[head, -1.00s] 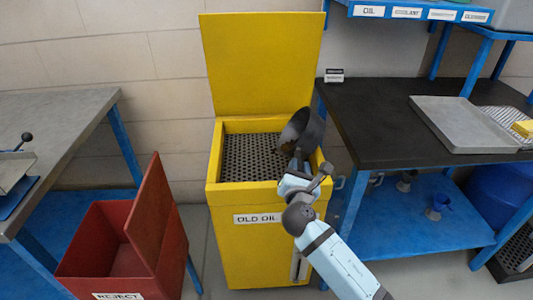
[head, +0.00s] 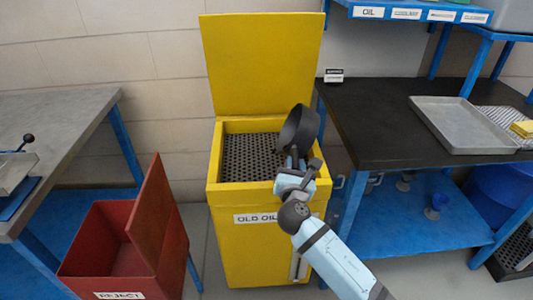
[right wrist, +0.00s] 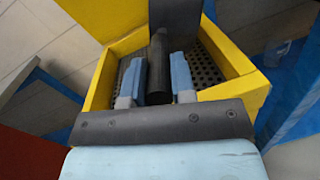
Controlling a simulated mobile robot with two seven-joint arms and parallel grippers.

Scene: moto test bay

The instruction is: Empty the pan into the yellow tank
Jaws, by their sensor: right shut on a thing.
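The dark grey pan (head: 301,128) is held over the right part of the open yellow tank (head: 240,262), labelled OLD OIL. It is tipped steeply onto its edge, its open side facing left over the tank's perforated grate (head: 250,155). I cannot tell whether any oil is in it or flowing. My right gripper (head: 295,165) is shut on the pan's handle. In the right wrist view, the dark handle (right wrist: 158,72) runs between the two light-blue fingers, with the grate below. My left gripper is not in view.
The tank's yellow lid (head: 262,65) stands open at the back. A red reject bin (head: 115,250) stands at the left, its lid raised. A dark-topped bench (head: 385,115) is close on the right, with a grey tray (head: 460,125) on it.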

